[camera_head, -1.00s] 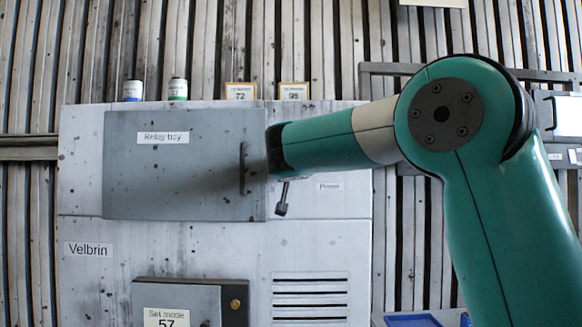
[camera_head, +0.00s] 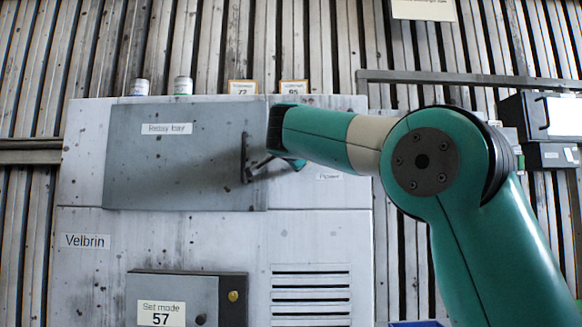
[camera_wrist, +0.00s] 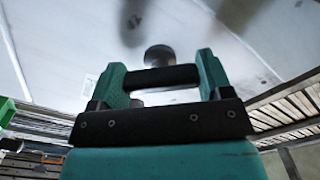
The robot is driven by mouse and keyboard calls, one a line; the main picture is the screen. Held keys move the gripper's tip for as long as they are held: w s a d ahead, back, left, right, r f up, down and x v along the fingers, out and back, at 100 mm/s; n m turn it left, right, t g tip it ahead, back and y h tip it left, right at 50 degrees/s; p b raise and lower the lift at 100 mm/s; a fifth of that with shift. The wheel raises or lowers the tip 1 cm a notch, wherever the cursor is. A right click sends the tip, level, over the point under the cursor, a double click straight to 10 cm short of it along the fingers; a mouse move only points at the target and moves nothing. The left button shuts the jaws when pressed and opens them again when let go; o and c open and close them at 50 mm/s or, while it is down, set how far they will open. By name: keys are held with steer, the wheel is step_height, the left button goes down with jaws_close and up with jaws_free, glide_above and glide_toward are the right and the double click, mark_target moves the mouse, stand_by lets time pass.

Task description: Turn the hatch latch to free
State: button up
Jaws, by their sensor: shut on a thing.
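The grey hatch (camera_head: 185,175), labelled "Relay bay", lies closed against the pale cabinet. It has a dark vertical handle (camera_head: 243,158) near its right edge. A dark bar, apparently the latch lever (camera_head: 260,165), slants down-left over the hatch's right edge, close to the handle. My gripper (camera_wrist: 158,75) is in front of that edge, shut on what looks like the latch. In the wrist view a round dark knob (camera_wrist: 159,55) shows just past the teal fingers. My wrist hides the latch's pivot in the head view.
Below the hatch are a "Set mode 57" box (camera_head: 172,297) and a vent (camera_head: 311,294). Two small jars (camera_head: 183,86) and two framed number cards (camera_head: 242,87) stand on the cabinet top. A dark case (camera_head: 545,117) is at the far right.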

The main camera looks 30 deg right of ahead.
steer(key=m+b, duration=0.2)
steer(key=m, duration=0.2)
steer(key=shift+f+m+b, duration=0.15)
steer(key=shift+m+b, duration=0.15)
steer(key=shift+b, duration=0.1)
steer(key=shift+m+b, duration=0.85)
steer(key=shift+m, duration=1.05)
steer(key=o, duration=0.9)
